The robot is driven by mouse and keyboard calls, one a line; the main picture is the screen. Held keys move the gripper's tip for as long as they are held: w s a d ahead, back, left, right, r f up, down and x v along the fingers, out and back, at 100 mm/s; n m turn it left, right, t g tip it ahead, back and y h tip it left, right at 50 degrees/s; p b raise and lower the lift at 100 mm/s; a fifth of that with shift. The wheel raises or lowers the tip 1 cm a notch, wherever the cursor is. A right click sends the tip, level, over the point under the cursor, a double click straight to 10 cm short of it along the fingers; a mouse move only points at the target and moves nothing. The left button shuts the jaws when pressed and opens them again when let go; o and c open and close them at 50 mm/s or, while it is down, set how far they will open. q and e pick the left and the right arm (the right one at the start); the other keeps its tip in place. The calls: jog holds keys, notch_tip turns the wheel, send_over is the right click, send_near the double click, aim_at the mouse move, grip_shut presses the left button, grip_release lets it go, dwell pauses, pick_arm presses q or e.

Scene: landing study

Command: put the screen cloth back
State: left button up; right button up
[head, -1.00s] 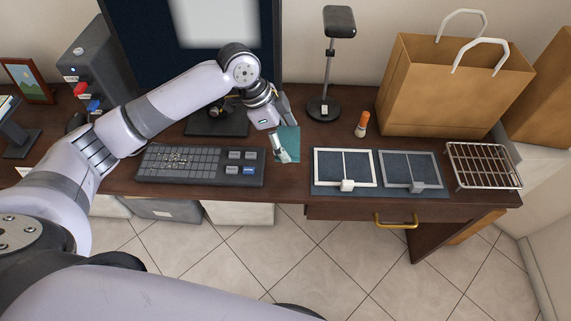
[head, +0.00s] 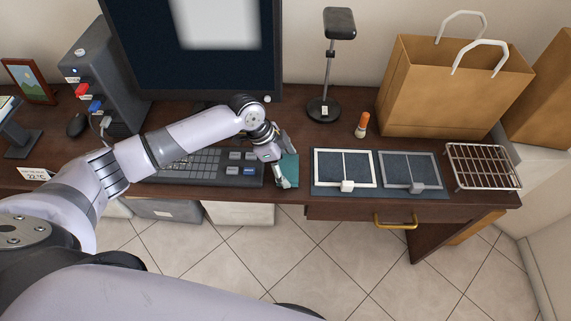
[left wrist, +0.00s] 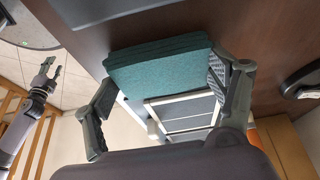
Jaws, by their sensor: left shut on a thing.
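My left gripper (head: 283,172) is shut on the teal screen cloth (head: 290,170). The cloth is above the desk, between the keyboard and the framed panels. In the left wrist view, the cloth (left wrist: 160,65) looks like a folded, layered pad between the two fingers. I cannot tell from the head view whether it touches the desk. My right gripper (left wrist: 48,74) shows at the left of the left wrist view, away from the desk things, with its fingers apart and empty.
The monitor (head: 195,50) stands behind my left arm, and the keyboard (head: 205,165) lies under it. Right of the cloth are a white-framed panel (head: 328,165) and a grey-framed panel (head: 408,168) on a dark mat.

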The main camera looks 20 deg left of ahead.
pick_arm(q)
jog(key=shift+f, duration=0.1)
jog(key=o, duration=1.2)
jog(key=shift+o, duration=0.2)
jog(key=v, duration=1.2)
